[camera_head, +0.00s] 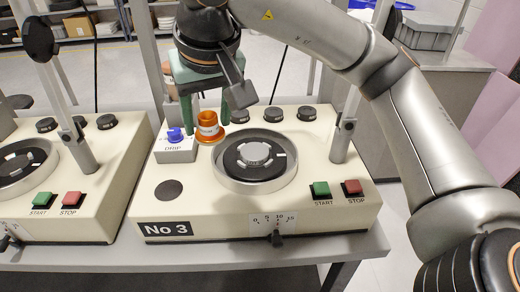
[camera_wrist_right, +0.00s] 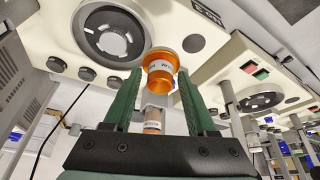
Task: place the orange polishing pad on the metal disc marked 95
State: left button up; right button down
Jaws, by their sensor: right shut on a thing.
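The orange polishing pad (camera_head: 208,127), a flared orange piece with a pale label band, is between the green fingers of my right gripper (camera_head: 207,112), which is shut on it. It also shows between the fingertips in the right wrist view (camera_wrist_right: 160,72). The pad is over the machine's top, left of the round bowl; I cannot tell whether it touches the surface. A grey metal disc (camera_head: 256,153) sits on a dark ring in the bowl's centre, also in the wrist view (camera_wrist_right: 112,43). No 95 is legible. My left gripper is not in view.
The cream machine (camera_head: 190,205) is marked No 3, with green and red buttons at its front right. A metal post (camera_head: 343,140) rises right of the bowl. A similar machine (camera_head: 85,215) stands left.

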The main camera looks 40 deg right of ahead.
jog(key=w+d+f, duration=0.2)
jog(key=d+f, duration=0.1)
jog(key=d, duration=0.1)
jog(key=w+d+f+b, duration=0.1)
jog(key=w+d+f, duration=0.1)
jog(key=d, duration=0.1)
jog(key=w+d+f, duration=0.1)
jog(key=d+f, duration=0.2)
jog(key=d, duration=0.1)
jog(key=shift+w+d+f+b, duration=0.3)
jog(key=shift+w+f+b, duration=0.05)
jog(key=shift+w+b, duration=0.05)
jog(key=shift+w+d+f, duration=0.15)
jog(key=shift+d+f, duration=0.05)
jog(key=shift+f, duration=0.1)
jog(key=f, duration=0.3)
jog(key=shift+w+d+f, duration=0.1)
jog(key=shift+d+f, duration=0.2)
jog(key=shift+f, duration=0.1)
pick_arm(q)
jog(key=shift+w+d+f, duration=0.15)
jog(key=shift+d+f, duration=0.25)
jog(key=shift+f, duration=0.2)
pick_arm(e)
jog(key=shift+f+b, duration=0.15)
jog(key=shift+b, duration=0.3)
jog(key=shift+c, duration=1)
grip_release()
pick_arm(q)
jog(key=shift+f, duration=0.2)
